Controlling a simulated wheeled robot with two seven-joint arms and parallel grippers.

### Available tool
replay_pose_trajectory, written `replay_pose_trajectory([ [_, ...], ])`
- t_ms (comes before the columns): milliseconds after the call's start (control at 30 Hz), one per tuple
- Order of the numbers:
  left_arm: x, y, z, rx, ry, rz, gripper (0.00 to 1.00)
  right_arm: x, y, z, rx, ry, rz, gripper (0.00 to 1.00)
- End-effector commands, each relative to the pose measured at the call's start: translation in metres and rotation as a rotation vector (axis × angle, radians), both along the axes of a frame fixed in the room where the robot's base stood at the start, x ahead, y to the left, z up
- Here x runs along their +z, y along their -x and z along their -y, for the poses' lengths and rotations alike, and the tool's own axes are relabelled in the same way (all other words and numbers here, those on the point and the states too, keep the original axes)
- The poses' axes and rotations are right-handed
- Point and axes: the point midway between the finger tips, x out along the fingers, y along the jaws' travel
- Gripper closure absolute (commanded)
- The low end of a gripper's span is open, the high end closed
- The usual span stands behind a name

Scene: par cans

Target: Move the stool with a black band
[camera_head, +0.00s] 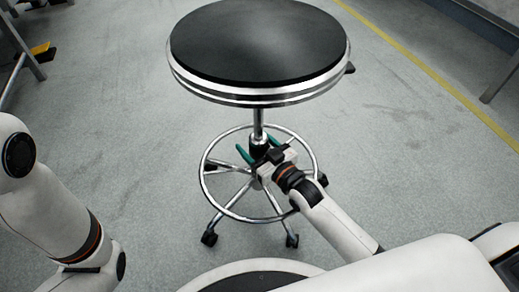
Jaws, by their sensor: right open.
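The stool (258,42) has a round black seat, a chrome rim with a dark band, a thin chrome column, a foot ring and a base on casters. It stands upright on the floor ahead of me.
Grey floor (110,130) is clear to the left and right of the stool. A yellow line (430,72) runs along the floor at the right. Metal legs with a yellow-and-black part (42,52) stand at the upper left. Another metal frame stands at the upper right.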

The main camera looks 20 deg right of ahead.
Motion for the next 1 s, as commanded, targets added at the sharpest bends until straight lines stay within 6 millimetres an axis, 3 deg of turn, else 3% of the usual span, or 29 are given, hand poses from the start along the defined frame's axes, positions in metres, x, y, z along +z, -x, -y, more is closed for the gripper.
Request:
replay_pose_trajectory([
  [167,0.0003,0.0,0.0001,0.0,0.0,0.0,0.56,0.0001,0.0002,0.0001,0.0,0.0,0.0,0.35],
  [567,0.0003,-0.0002,0.0001,0.0,0.0,-0.001,0.56,-0.0001,0.0003,0.0002,0.0,0.0,0.0,1.0],
  [1000,0.0027,-0.0005,0.0001,0.0,0.0,-0.002,0.56,0.0004,-0.0009,0.0003,-0.001,0.0,-0.001,1.0],
])
